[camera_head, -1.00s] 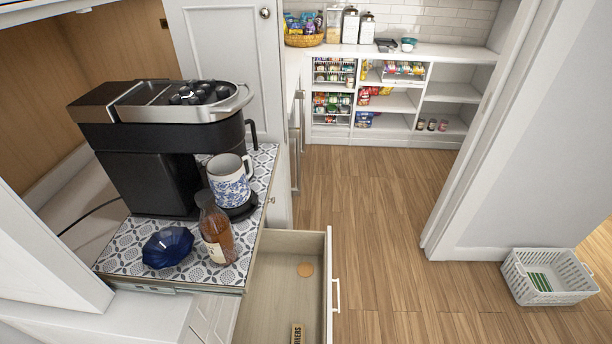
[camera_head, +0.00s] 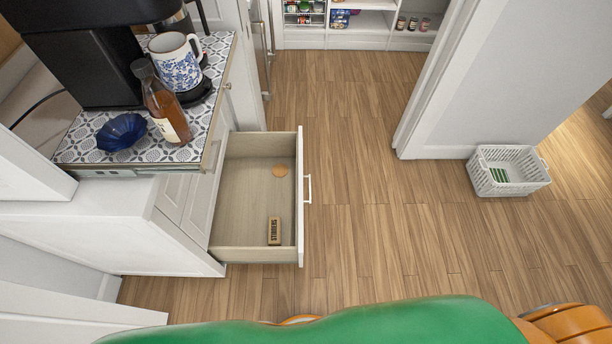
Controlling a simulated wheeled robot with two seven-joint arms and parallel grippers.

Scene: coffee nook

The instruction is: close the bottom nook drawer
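The bottom nook drawer (camera_head: 232,205) is pulled out to the right from the white cabinet under the coffee counter. Its white front (camera_head: 300,197) faces right and carries a white handle (camera_head: 308,189). Neither gripper is in view. Only green and orange parts of my own body show along the bottom edge, and they appear apart from the drawer.
The patterned counter (camera_head: 90,150) above holds a black coffee machine (camera_head: 85,70), a blue-and-white mug (camera_head: 175,62), an amber bottle (camera_head: 160,105) and a dark blue bowl (camera_head: 121,131). A white basket (camera_head: 508,172) stands on the floor at right. The wooden floor (camera_head: 380,230) right of the drawer is clear.

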